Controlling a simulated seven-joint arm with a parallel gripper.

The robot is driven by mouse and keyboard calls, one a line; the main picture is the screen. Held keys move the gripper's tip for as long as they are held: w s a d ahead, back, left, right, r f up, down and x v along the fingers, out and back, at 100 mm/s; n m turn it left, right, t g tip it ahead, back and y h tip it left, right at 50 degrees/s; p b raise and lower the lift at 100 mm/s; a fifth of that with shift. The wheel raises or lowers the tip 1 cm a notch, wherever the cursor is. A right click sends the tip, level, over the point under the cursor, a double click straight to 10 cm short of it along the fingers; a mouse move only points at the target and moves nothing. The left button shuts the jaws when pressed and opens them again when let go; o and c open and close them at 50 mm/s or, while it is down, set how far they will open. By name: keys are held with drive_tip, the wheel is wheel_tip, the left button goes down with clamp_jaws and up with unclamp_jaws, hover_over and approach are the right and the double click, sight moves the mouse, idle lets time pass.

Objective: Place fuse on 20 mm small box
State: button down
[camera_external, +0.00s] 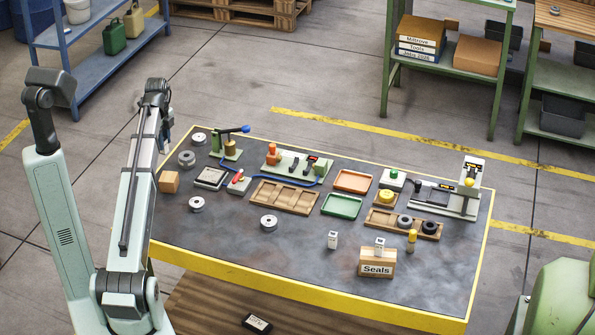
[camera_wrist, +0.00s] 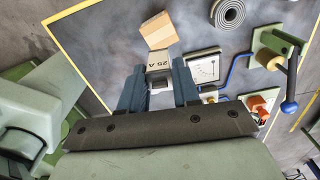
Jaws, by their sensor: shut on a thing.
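The fuse (camera_wrist: 159,62), a pale block marked "25 A", sits between the fingers of my gripper (camera_wrist: 159,84) in the wrist view. My gripper is shut on it. The small box (camera_wrist: 157,30), a plain wooden-coloured cube, shows just beyond the fuse. Their edges nearly meet in the picture; I cannot tell whether they touch. In the external view the small box (camera_external: 169,182) stands at the table's left edge. My gripper there is mostly hidden behind my arm, above and behind the box, and the held fuse cannot be made out.
Grey rolls (camera_external: 187,158) and a panel meter (camera_external: 211,178) lie near the small box. A blue-handled lever fixture (camera_external: 231,150) stands behind. The front-left table is clear.

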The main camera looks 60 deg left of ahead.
drive_tip(key=shift+n, duration=0.4)
drive_tip(key=shift+f, duration=0.2)
hover_over(168, 176)
drive_tip(key=shift+d+f, duration=0.1)
drive_tip(key=shift+f, duration=4.7)
drive_tip(key=shift+f, duration=0.15)
drive_tip(key=c, duration=0.8)
unclamp_jaws()
wheel_tip(168, 176, up, 12)
drive_tip(key=shift+r, duration=0.2)
